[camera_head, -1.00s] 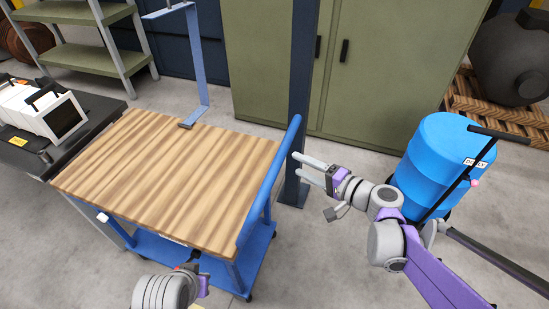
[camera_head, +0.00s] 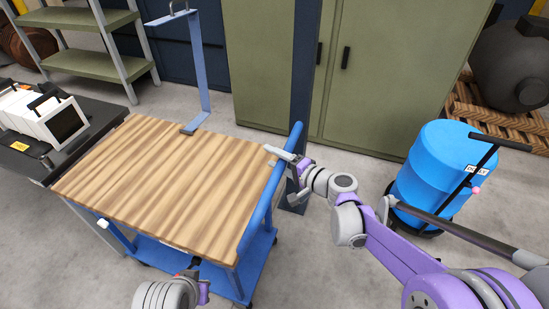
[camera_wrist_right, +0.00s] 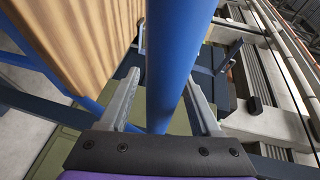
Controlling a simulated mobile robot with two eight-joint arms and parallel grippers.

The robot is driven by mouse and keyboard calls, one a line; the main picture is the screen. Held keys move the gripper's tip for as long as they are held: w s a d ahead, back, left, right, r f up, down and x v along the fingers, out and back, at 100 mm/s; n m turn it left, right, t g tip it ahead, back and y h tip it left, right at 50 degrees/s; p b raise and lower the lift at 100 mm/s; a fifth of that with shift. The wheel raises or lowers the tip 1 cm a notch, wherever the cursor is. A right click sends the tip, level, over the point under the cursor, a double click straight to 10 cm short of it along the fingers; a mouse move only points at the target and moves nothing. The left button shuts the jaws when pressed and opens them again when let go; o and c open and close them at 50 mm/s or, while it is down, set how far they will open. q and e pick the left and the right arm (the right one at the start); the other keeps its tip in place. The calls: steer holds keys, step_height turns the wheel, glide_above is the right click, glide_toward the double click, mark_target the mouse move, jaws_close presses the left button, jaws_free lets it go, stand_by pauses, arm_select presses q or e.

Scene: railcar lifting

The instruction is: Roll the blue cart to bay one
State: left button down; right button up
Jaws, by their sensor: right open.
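The blue cart has a striped wooden top (camera_head: 165,185) and a blue push handle (camera_head: 272,190) along its right side. The fingers do not look closed on the bar. My left gripper (camera_head: 195,268) is low at the cart's front edge, and its fingers are too hidden to tell their state.
A blue barrel (camera_head: 440,170) on a hand truck stands to the right. A green cabinet (camera_head: 390,70) and a dark blue post (camera_head: 303,90) are behind the cart. A dark table (camera_head: 90,110) with white devices adjoins its left side. Grey floor is open at the front right.

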jaws_close()
stand_by(1.4)
